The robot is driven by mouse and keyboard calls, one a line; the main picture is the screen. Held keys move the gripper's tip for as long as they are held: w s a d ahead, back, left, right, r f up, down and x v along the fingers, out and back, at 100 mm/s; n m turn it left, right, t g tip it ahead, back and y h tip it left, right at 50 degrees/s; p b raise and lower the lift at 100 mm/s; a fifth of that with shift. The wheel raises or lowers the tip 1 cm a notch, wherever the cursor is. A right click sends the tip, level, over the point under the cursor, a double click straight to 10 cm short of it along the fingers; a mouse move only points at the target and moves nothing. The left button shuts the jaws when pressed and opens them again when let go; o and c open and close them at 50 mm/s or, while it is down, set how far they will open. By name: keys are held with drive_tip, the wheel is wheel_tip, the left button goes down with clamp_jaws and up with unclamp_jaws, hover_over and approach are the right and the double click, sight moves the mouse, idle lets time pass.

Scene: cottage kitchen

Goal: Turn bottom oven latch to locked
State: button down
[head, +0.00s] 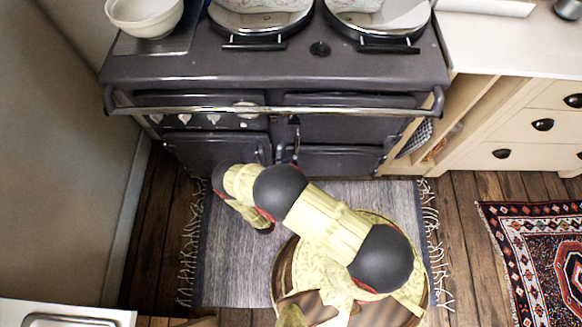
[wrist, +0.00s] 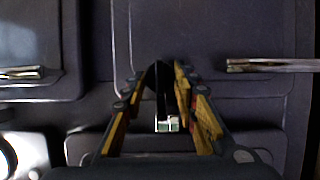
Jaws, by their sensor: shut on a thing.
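In the wrist view the two fingers of my gripper (wrist: 165,72) come together in front of the dark oven front. They are shut on a narrow piece, which I take to be the bottom oven latch (wrist: 168,124); only a pale, shiny end shows between the fingers. The fingers hide most of it, so its turn angle cannot be told. In the head view the dark range cooker (head: 360,70) stands ahead, with its lower left door (head: 215,150) behind my arm. My gripper cannot be made out clearly there.
In the wrist view, metal handles stick out at right (wrist: 270,65) and left (wrist: 22,72). A long rail (head: 330,112) crosses the cooker front. A grey rug (head: 225,270) lies below. Drawers (head: 545,125) stand at right, a wall (head: 60,170) at left.

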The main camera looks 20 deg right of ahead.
drive_tip(key=shift+w, duration=0.1)
drive_tip(key=c, duration=1.4)
unclamp_jaws()
drive_tip(key=v, duration=1.2)
